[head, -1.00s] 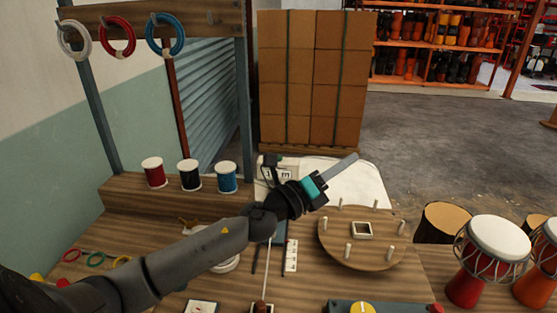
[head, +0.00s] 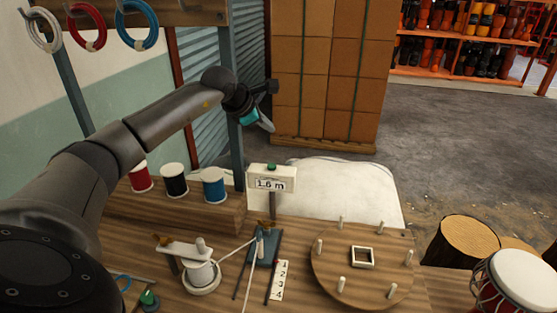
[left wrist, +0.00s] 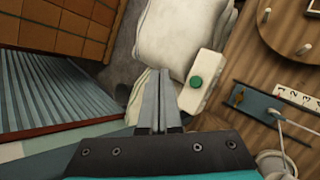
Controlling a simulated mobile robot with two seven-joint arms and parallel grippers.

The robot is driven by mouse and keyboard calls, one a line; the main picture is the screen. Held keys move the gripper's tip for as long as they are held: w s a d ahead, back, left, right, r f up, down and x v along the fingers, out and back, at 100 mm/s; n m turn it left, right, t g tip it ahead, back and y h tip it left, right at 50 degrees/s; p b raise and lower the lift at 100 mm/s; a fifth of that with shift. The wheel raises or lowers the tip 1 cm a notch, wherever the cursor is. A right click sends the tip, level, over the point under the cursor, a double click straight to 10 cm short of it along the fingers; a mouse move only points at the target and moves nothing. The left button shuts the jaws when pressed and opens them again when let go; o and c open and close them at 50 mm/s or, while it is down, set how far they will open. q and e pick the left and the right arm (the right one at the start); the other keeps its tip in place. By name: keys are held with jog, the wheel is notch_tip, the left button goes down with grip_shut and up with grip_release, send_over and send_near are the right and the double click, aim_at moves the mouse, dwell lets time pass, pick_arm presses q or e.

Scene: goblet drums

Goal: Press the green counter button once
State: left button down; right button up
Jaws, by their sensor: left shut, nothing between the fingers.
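The green counter button (head: 271,167) sits on top of a white counter box (head: 286,184) that reads "1.6 m". The box stands on a post at the back of the wooden bench. In the left wrist view the green button (left wrist: 196,82) shows from above, to the right of my finger tips. My left gripper (head: 267,125) is shut and empty, raised above the counter and slightly left of it, apart from the button. Its closed fingers (left wrist: 160,76) show in the left wrist view. My right gripper is not in view.
Three spools, red (head: 141,178), black (head: 174,180) and blue (head: 214,185), stand on a ledge left of the counter. A round pegged board (head: 330,262) lies to the right. A white sack (head: 345,185) is behind the counter. Coloured rings (head: 138,27) hang above left.

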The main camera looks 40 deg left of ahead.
pick_arm(q)
jog(key=b, duration=0.6)
send_over(269, 169)
notch_tip(269, 169, down, 8)
jog(key=shift+r, duration=0.15)
jog(key=shift+f+b, duration=0.35)
jog(key=shift+f, duration=0.2)
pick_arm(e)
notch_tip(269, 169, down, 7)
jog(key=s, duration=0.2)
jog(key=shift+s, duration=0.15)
pick_arm(q)
jog(key=shift+f, duration=0.15)
dwell(0.7)
jog(key=shift+f+b, duration=0.3)
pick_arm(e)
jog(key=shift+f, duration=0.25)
